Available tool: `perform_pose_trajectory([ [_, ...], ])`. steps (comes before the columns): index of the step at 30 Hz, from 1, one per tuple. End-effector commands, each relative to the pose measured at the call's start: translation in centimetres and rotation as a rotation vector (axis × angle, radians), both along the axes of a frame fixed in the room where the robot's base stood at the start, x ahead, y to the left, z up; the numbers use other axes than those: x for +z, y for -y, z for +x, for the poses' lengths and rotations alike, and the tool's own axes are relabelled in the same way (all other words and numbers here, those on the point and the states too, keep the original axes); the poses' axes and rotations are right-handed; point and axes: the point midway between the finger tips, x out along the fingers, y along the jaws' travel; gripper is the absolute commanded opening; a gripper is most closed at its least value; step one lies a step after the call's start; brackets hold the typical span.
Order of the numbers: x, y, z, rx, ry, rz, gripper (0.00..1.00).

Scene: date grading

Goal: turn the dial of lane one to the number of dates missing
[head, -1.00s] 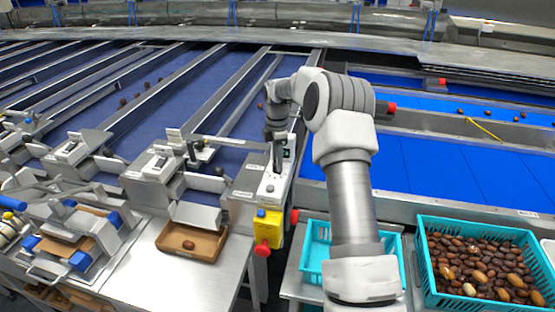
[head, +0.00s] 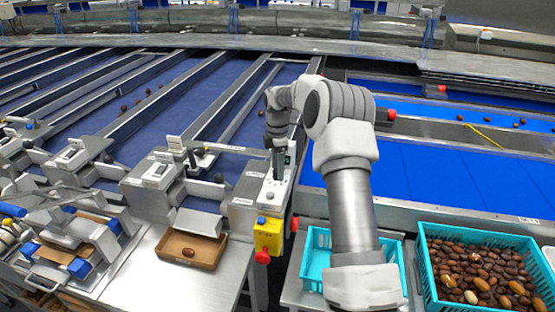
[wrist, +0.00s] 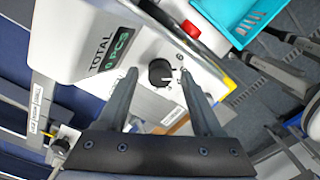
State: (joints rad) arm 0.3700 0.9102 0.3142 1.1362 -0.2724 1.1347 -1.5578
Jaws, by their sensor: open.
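The small round black dial (wrist: 161,73) is on the white control panel (wrist: 80,40) in the wrist view. A pale mark shows at its right side, and a printed 6 stands just beyond it. Other numbers around it are too small or hidden to read. My gripper (wrist: 159,76) is open, one finger on each side of the dial; I cannot tell whether they touch it. In the head view my gripper (head: 278,176) points down over the white control box, hiding the dial.
A yellow box (head: 268,236) with a red button hangs below. A turquoise crate of dates (head: 430,290) and an empty-looking turquoise crate (head: 318,258) stand right.

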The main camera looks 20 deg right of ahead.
Motion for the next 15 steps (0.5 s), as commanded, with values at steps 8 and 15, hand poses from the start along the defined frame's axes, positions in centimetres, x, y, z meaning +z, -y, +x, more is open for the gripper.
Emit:
perform_pose_trajectory([
  [8,4.0,0.0,0.1,-0.001,0.007,-0.001,0.68],
  [15,10.1,0.0,0.1,0.000,0.006,0.000,0.68],
])
